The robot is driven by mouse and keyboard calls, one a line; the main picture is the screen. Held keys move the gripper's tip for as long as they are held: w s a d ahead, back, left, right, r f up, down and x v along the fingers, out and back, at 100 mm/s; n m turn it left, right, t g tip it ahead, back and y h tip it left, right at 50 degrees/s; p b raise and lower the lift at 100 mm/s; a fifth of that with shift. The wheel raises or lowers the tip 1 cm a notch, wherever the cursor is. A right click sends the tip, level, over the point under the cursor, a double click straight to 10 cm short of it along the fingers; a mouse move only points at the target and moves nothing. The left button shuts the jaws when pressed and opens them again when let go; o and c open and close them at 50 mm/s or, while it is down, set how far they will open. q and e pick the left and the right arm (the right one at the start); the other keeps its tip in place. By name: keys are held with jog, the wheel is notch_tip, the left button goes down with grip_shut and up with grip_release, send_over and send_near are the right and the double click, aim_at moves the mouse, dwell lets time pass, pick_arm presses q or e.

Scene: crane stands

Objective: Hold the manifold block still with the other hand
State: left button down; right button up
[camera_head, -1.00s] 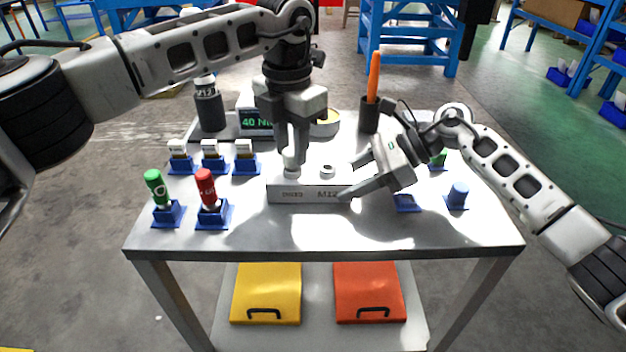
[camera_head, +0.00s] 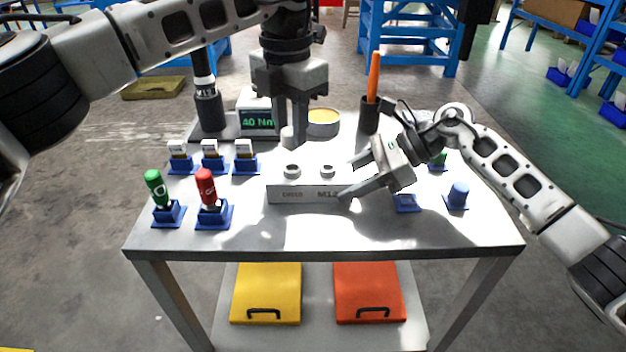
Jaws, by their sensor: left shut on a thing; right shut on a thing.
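The manifold block (camera_head: 300,194) is a pale grey bar lying on the table, with "M12" lettering on its front face and two round ports on top. My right gripper (camera_head: 350,180) is shut on the block's right end. My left gripper (camera_head: 293,140) points down above and behind the block's left port (camera_head: 292,170). It is shut on a small whitish cylindrical piece (camera_head: 287,137), mostly hidden by the fingers. The piece is apart from the block, and both ports show.
Blue holders with white-topped pieces (camera_head: 210,160) stand left of the block. A green-capped (camera_head: 155,184) and a red-capped piece (camera_head: 206,186) stand nearer. A "40 Nm" display (camera_head: 258,122) and a dark cup (camera_head: 369,115) with an orange-handled tool are behind. The table's front strip is clear.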

jog(key=o, duration=1.2)
